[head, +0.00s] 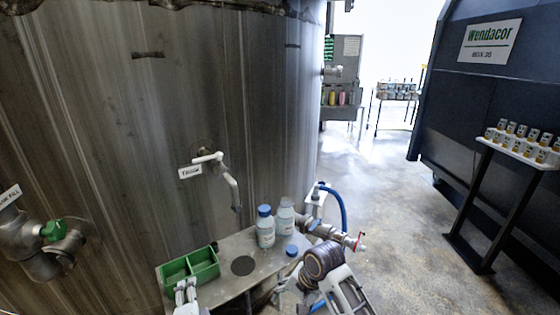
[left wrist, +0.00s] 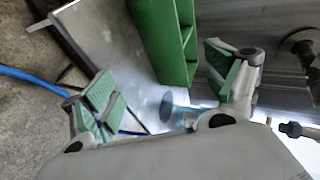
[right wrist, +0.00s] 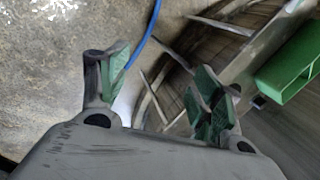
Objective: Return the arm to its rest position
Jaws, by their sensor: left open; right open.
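My left gripper (left wrist: 165,98) is open and empty, with its green-padded fingers spread in the left wrist view. In the head view it shows at the bottom (head: 186,292), in front of the green divided bin (head: 190,267) on the metal shelf. My right gripper (right wrist: 158,88) is open and empty in the right wrist view, with bare floor and dark struts beyond it. In the head view my right arm (head: 332,272) reaches in from the bottom right, by the shelf's right end. Its fingers cannot be made out clearly there.
The metal shelf (head: 228,249) holds a blue-capped bottle (head: 265,229), a paler bottle (head: 284,217) and another blue cap (head: 292,249). A valve pipe (head: 335,234) with a blue hose (head: 341,207) is close to my right arm. A tank (head: 130,120) stands behind.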

